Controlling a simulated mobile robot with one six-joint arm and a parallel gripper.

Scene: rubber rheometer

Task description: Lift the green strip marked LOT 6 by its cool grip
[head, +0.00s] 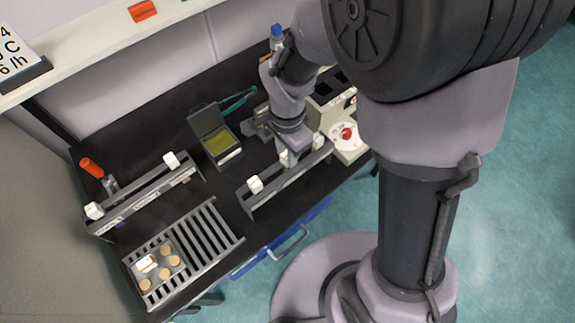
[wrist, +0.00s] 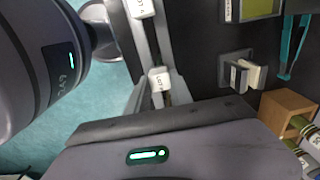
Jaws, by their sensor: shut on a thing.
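My gripper (head: 290,158) points down over the near end rack (head: 262,193) on the black bench. It is shut at a white grip block on that rack, and the fingers partly hide the spot. In the wrist view a white grip block (wrist: 160,78) with small lettering sits at the edge of the gripper body; I cannot read its lot number surely. Another white lettered block (wrist: 140,8) stands further along the rack. In the head view, white blocks (head: 255,184) and (head: 318,140) stand on either side of the gripper. No green strip shows clearly; any strip below the grip is hidden.
A second rack (head: 140,200) with white blocks stands left. A slatted grille (head: 205,235) holds a tray (head: 150,285) of tan discs. An open dark box (head: 212,135) with a yellow-green inside lies behind my gripper. A machine with a red button (head: 347,133) stands right.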

